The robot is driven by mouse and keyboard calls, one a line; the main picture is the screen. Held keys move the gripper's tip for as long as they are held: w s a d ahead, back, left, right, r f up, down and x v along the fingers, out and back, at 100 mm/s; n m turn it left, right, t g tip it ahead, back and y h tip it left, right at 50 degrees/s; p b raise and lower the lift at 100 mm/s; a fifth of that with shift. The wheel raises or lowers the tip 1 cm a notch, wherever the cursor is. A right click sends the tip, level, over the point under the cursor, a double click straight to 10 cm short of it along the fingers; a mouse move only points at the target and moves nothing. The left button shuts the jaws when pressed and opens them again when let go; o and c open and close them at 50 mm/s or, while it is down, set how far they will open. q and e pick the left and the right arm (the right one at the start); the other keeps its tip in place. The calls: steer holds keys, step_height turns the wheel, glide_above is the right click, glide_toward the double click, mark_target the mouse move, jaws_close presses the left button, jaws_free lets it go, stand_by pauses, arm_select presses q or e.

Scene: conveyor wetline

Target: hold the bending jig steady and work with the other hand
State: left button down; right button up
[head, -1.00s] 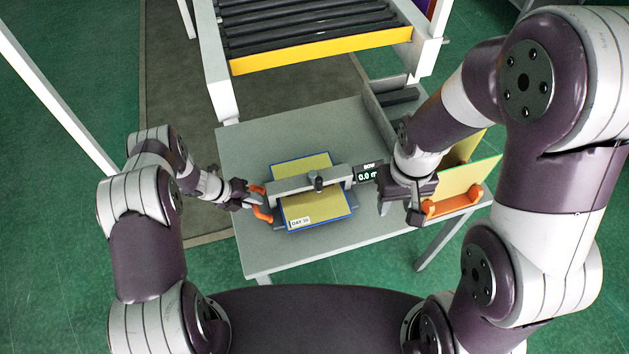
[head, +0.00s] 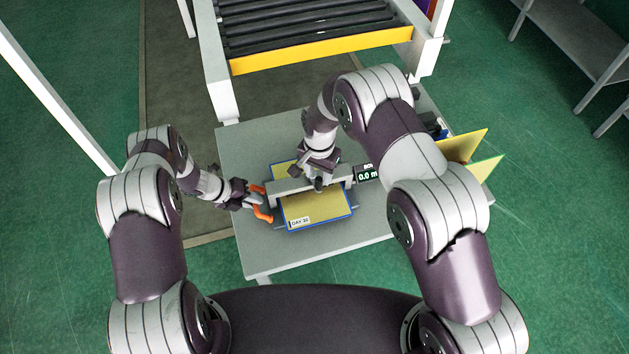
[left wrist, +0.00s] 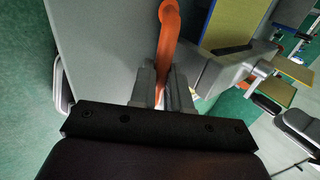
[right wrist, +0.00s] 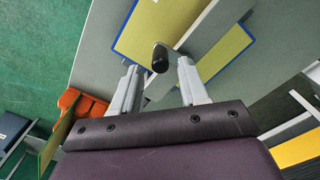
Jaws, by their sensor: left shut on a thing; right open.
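The bending jig is a grey bridge (head: 290,184) over a yellow board with a blue edge (head: 316,208) and a "DAY" label, on the grey table. An orange handle (head: 262,212) stands at the jig's left side. My left gripper (head: 252,195) is shut on that handle, which also shows between its fingers in the left wrist view (left wrist: 168,40). My right gripper (head: 312,180) is open above the middle of the bridge. In the right wrist view the jig's dark knob (right wrist: 160,57) stands between its open fingers, with no clear contact.
A small display (head: 367,174) reading about 0.0 sits right of the jig. Yellow-green panels (head: 484,168) stand in an orange holder (right wrist: 80,104) at the table's right. A roller conveyor (head: 310,25) lies behind. The table's front left (head: 262,255) is clear.

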mark_target(319, 179)
steer(key=shift+f, duration=1.65)
